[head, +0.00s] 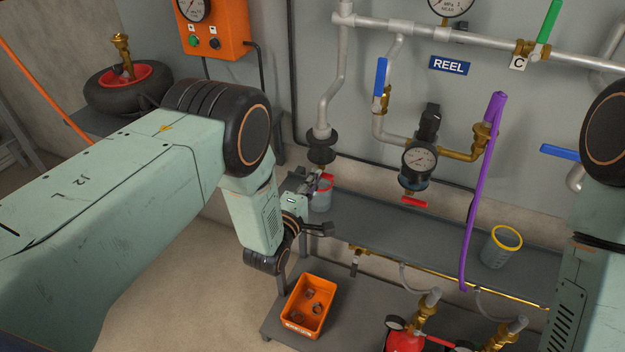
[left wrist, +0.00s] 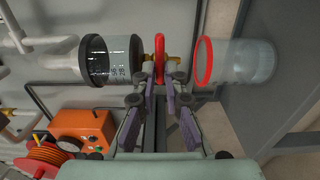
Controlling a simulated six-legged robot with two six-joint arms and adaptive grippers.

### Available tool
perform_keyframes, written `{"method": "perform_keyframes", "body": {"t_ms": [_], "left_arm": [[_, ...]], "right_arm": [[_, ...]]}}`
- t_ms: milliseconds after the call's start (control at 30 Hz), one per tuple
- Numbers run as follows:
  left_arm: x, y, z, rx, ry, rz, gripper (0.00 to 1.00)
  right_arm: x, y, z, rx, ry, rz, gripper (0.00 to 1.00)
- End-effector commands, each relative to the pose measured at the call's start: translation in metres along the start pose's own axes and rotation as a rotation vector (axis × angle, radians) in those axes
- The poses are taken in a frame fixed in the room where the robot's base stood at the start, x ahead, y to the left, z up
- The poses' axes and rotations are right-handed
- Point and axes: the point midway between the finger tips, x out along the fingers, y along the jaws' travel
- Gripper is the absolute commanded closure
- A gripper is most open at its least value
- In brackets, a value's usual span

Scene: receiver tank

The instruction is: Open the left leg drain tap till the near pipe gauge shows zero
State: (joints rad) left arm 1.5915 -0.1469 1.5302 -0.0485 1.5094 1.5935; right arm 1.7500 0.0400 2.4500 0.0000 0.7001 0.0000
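The left leg drain tap has a red handle (head: 326,178) below a dark drain bowl (head: 321,146). In the left wrist view, the red handle (left wrist: 160,58) stands between the clear-and-black bowl (left wrist: 110,60) and a red-rimmed cup (left wrist: 235,60). My left gripper (left wrist: 163,80) is open, its fingertips at either side of the handle's near end, with gaps showing; contact cannot be told. In the head view, my left gripper (head: 308,190) is partly hidden by its own wrist. The near pipe gauge (head: 450,4) is cut off at the top; its needle cannot be read. My right gripper is out of view.
The red-rimmed cup (head: 321,196) stands on a grey shelf (head: 385,229) beneath the tap. An orange bin (head: 310,303) sits lower down.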

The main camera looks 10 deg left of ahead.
Motion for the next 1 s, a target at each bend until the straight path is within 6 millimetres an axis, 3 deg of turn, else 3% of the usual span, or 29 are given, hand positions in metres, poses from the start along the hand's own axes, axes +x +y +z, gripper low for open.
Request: {"method": "perform_keyframes", "body": {"t_ms": [233,633,1000], "left_arm": [[0.0,0.0,0.0,0.001,0.001,0.001,0.68],[-0.004,0.001,-0.001,0.002,0.003,0.001,0.68],[-0.055,0.0,-0.001,0.001,0.002,-0.002,0.68]], "right_arm": [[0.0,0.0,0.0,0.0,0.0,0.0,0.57],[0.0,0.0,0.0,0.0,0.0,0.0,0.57],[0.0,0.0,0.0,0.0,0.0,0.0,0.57]]}}
